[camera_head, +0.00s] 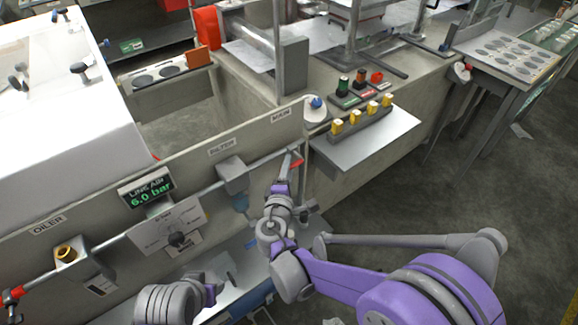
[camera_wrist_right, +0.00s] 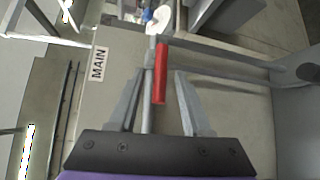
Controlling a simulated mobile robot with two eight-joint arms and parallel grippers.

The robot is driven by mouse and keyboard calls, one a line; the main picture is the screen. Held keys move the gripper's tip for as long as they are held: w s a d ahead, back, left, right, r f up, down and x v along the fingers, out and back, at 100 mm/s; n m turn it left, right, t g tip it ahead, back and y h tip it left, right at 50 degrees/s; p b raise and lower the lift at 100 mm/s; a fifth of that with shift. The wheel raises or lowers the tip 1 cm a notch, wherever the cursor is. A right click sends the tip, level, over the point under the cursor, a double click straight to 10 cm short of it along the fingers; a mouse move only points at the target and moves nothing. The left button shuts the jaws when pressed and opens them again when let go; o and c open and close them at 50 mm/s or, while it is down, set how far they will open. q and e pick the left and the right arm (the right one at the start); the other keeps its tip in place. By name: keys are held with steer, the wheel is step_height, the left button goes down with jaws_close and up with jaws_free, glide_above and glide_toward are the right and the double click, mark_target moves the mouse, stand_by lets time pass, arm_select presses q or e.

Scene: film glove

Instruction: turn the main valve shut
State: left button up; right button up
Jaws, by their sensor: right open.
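The main valve's red lever (camera_head: 297,162) sits on the grey pipe below the MAIN label, at the right end of the panel. In the right wrist view the red lever (camera_wrist_right: 160,75) lies roughly along the pipe (camera_wrist_right: 147,118). My right gripper (camera_head: 287,171) is at the valve. Its two fingers (camera_wrist_right: 159,80) are open, one on each side of the lever and pipe, with gaps showing; I see no clear contact. My left arm's end (camera_head: 212,290) is low at the bottom left; its fingers are not clear.
A display (camera_head: 147,187) reads LINE AIR 6.0 bar. The filter (camera_head: 233,175), regulator plate (camera_head: 166,230) and oiler (camera_head: 68,254) line the pipe to the left. A grey shelf (camera_head: 370,145) with yellow-topped parts juts out right of the valve.

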steer(key=shift+w+d, duration=0.1)
steer(key=shift+w, duration=0.45)
jaws_close()
stand_by(1.1)
